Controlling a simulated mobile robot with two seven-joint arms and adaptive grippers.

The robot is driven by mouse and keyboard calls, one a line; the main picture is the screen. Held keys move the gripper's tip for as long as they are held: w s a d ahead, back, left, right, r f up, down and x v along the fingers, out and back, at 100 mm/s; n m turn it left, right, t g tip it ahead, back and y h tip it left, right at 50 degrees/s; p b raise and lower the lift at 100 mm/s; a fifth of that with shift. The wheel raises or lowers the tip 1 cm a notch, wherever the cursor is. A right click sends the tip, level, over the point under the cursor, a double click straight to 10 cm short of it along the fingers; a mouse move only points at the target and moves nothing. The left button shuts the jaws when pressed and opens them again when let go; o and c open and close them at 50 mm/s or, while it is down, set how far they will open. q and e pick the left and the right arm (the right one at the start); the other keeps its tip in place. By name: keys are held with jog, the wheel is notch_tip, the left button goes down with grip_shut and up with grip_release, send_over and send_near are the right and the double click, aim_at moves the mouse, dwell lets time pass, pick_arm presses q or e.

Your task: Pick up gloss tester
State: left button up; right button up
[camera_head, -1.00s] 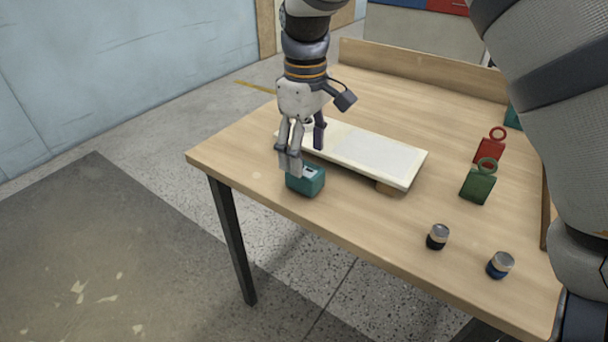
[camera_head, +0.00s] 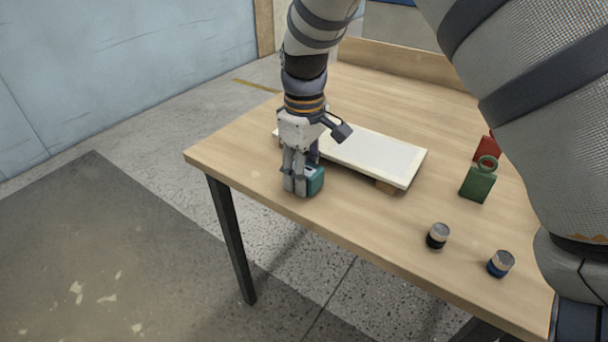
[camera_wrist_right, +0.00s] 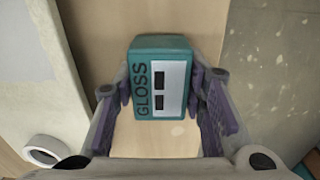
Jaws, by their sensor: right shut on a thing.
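The gloss tester is a small teal box (camera_head: 317,179) at the table's near left edge, in front of the white panel. In the right wrist view, its top (camera_wrist_right: 160,82) shows the word GLOSS and a pale display with two dark slots. My right gripper (camera_head: 301,188) reaches down over it, with a finger on each side, shut on it. The tester appears to rest on the table still. In the head view the fingers hide its left part. My left gripper is not in view.
A white panel (camera_head: 385,158) on wooden supports lies right behind the tester. A green tag (camera_head: 478,183), a red tag (camera_head: 485,149) and two small jars (camera_head: 437,236) (camera_head: 500,263) stand to the right. The wooden table (camera_head: 350,215) is bare between the panel and jars.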

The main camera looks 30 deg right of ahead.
jog(key=shift+r, duration=0.25)
notch_tip(320, 180, up, 3)
jog(key=shift+r, duration=0.15)
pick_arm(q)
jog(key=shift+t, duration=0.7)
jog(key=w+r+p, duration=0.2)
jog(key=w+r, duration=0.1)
pick_arm(e)
jog(key=s+a+r, duration=0.9)
jog(key=s+a, duration=0.1)
jog(key=shift+r, duration=0.25)
